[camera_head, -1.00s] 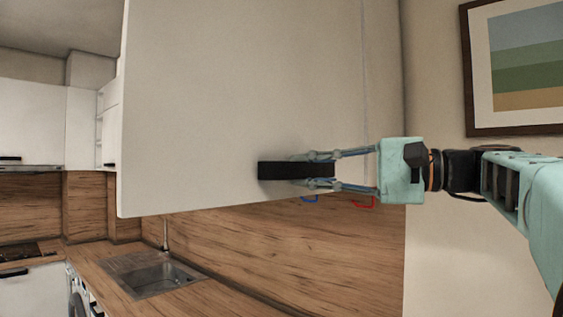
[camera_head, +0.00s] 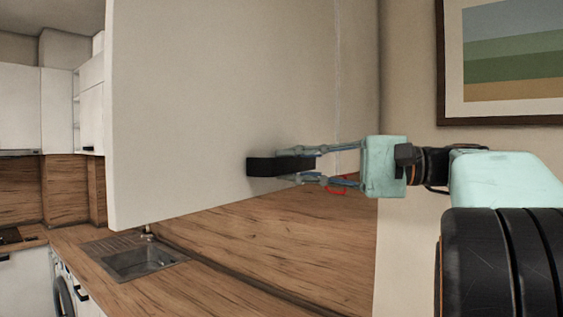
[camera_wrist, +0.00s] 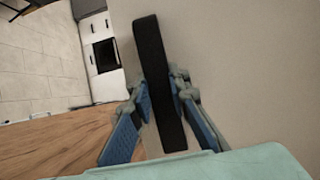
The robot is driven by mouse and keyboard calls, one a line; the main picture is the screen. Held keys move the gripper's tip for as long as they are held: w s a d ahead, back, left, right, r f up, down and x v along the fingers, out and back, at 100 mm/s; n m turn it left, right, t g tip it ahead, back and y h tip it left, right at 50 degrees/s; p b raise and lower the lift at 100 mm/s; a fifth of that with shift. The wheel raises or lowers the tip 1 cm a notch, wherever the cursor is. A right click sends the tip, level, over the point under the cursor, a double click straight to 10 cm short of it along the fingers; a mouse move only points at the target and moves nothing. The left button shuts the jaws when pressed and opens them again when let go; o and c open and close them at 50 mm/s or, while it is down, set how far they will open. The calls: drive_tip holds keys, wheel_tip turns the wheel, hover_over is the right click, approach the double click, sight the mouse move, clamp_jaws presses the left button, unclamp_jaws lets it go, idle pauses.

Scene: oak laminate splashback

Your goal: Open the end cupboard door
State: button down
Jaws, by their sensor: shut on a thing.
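The end cupboard door (camera_head: 200,90) is a large pale panel on the upper wall, seen at an angle in the head view with its lower edge above the counter. Its black bar handle (camera_head: 263,167) sits low on the panel. My gripper (camera_head: 305,165) reaches in from the right and is shut on the handle, one finger above and one below it. In the wrist view the handle (camera_wrist: 152,60) runs between my two blue-padded fingers (camera_wrist: 160,100), with the pale door (camera_wrist: 240,60) behind. The door's far face is hidden.
Below the door are a wooden splashback (camera_head: 320,235) and a counter with a sink (camera_head: 140,258). A red hook (camera_head: 338,188) shows behind my lower finger. A framed picture (camera_head: 500,60) hangs at the right. White cupboards (camera_head: 20,105) stand at the far left.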

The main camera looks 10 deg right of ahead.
drive_tip(key=shift+d, duration=0.1)
drive_tip(key=c, duration=1.8)
unclamp_jaws()
drive_tip(key=v, duration=1.2)
idle(0.7)
